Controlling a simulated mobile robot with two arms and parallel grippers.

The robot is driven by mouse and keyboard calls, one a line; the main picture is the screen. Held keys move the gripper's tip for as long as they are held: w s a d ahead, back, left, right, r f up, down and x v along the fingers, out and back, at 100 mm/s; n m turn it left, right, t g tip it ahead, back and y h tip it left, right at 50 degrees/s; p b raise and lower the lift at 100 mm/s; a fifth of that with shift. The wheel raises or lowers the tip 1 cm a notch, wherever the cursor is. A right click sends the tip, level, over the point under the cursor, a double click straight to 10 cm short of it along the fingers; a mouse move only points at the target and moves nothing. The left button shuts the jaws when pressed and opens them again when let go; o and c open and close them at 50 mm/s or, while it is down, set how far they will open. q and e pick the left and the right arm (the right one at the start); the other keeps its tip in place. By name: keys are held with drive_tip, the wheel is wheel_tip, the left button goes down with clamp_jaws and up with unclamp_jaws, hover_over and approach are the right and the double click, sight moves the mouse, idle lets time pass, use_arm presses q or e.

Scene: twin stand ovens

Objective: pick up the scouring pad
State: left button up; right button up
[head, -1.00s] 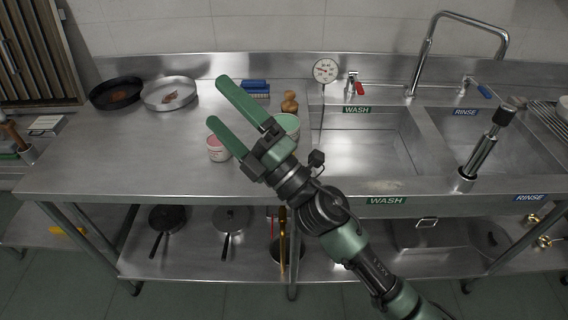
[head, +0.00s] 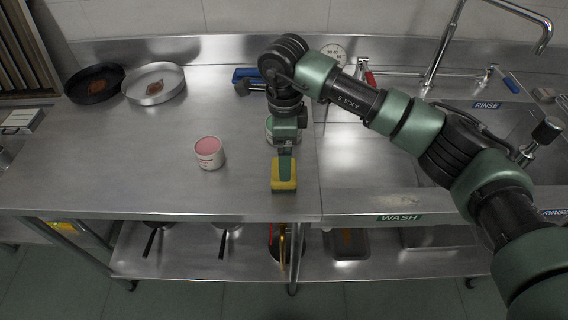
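The scouring pad (head: 284,186) is a small yellow block near the front edge of the steel counter, left of the wash basin. My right gripper (head: 284,168) points down at it, with a green finger over its upper face. The gripper is seen edge-on, so I cannot tell whether it is open or shut on the pad. I also cannot tell whether the pad rests on the counter or is held just above it. My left gripper is not in view.
A pink-topped tub (head: 209,153) stands left of the gripper; a green tub (head: 270,128) is partly hidden behind it. A blue brush (head: 247,74) and two pans, one dark (head: 95,84) and one silver (head: 154,84), lie farther back.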

drive_tip(key=f+p, duration=0.1)
drive_tip(key=s+f, duration=0.1)
drive_tip(key=shift+s+a+f+p, duration=0.1)
drive_tip(key=shift+s+f+p, duration=0.05)
drive_tip(key=shift+f+p, duration=0.25)
drive_tip(key=f, duration=0.1)
drive_tip(key=f+p, duration=0.1)
drive_tip(key=shift+w+f, duration=0.2)
drive_tip(key=shift+f, duration=0.65)
drive_tip(key=c, duration=1.4)
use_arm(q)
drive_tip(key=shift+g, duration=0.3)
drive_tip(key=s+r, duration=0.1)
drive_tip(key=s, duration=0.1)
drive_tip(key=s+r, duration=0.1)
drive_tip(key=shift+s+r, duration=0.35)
use_arm(e)
drive_tip(key=shift+o, duration=0.2)
